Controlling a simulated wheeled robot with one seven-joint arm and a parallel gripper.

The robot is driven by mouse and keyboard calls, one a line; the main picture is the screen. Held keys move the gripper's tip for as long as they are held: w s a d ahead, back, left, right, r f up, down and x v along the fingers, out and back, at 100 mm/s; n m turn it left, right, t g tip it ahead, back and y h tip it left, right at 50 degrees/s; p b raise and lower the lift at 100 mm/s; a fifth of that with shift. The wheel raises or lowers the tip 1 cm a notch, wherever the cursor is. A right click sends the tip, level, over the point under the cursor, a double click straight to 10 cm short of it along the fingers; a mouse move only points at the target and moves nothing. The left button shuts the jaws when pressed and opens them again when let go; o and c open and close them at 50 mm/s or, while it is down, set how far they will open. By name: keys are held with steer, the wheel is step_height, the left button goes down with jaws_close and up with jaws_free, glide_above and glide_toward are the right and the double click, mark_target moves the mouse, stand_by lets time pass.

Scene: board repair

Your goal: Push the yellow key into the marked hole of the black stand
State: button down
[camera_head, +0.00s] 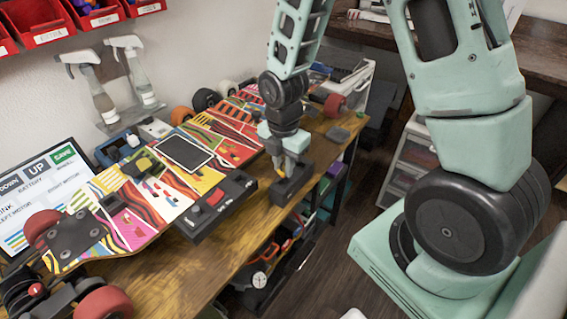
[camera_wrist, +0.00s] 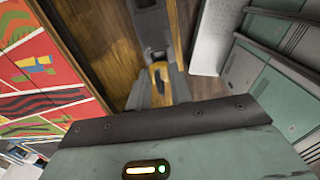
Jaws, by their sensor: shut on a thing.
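The black stand (camera_head: 292,188) sits near the front edge of the wooden table, right of the skateboard. My gripper (camera_head: 281,170) points down over the stand, with its fingertips at or just above its top. It is shut on the yellow key (camera_head: 279,173), of which only a small bit shows between the fingers. In the wrist view, my gripper's fingers (camera_wrist: 158,82) close around the yellow key (camera_wrist: 158,72), and the stand (camera_wrist: 152,28) lies beyond them. The marked hole is hidden, so I cannot tell whether the key is in it.
A colourful skateboard (camera_head: 165,185) covers much of the table. A black control box (camera_head: 215,205) with a red button lies left of the stand. A flat grey piece (camera_head: 338,134) lies behind the stand. The table edge drops off to the right, with shelves below.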

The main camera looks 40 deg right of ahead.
steer(key=shift+f+b, duration=0.45)
steer(key=shift+f, duration=1.2)
stand_by(2.8)
steer(key=c, duration=0.9)
jaws_free()
steer(key=shift+r, duration=0.2)
steer(key=shift+r+p, duration=0.35)
steer(key=shift+p, duration=0.25)
steer(key=shift+r+p, duration=1.05)
steer(key=shift+p, duration=0.1)
steer(key=shift+r+p, duration=2.8)
steer(key=shift+r, duration=0.15)
